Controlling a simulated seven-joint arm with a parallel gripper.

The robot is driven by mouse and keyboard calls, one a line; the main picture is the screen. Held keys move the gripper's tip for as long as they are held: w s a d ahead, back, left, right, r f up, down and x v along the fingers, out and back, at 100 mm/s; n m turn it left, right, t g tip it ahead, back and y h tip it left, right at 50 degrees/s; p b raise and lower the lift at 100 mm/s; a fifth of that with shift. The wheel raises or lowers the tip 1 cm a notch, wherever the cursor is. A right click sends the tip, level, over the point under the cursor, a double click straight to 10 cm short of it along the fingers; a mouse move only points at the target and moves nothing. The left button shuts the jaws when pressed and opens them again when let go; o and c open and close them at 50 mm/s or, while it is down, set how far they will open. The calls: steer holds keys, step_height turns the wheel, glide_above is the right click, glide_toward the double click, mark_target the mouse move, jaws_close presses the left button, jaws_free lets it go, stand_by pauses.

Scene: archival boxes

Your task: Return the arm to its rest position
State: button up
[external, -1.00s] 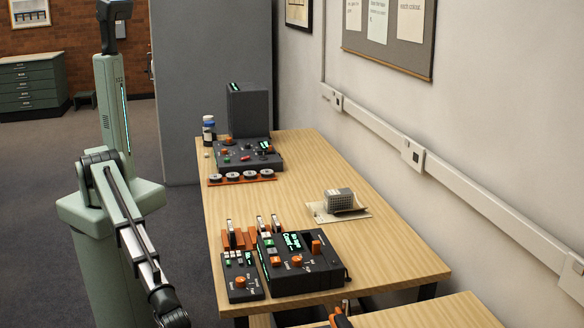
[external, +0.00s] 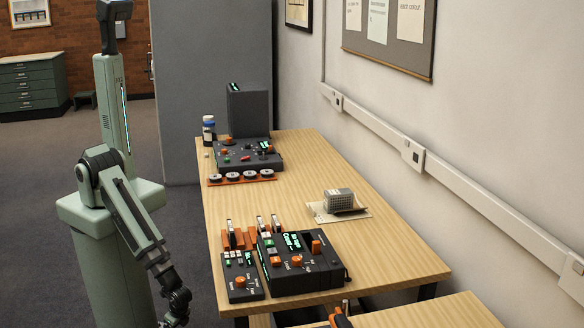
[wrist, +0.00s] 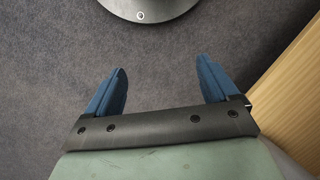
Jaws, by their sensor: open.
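My gripper (wrist: 163,90) shows in the wrist view with its two blue fingers spread wide apart and nothing between them. It points down over grey carpet, clear of the table. In the external view my arm hangs bent beside my column, with its wrist low at the bottom edge, left of the table; the fingers are not visible there.
The wooden table (external: 360,240) stands to the right of my arm, and its edge (wrist: 295,95) shows at the right of the wrist view. Control boxes (external: 300,262) sit at its near end. A grey block (external: 338,201) on a card and another console (external: 248,155) stand farther back. Open carpet lies left of the table.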

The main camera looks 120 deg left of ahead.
steer(key=s+a+g, duration=0.1)
steer(key=s+g, duration=0.1)
steer(key=s, duration=0.7)
steer(key=shift+s+a+r+h, duration=0.25)
steer(key=shift+r+h, duration=0.05)
steer(key=shift+r, duration=0.15)
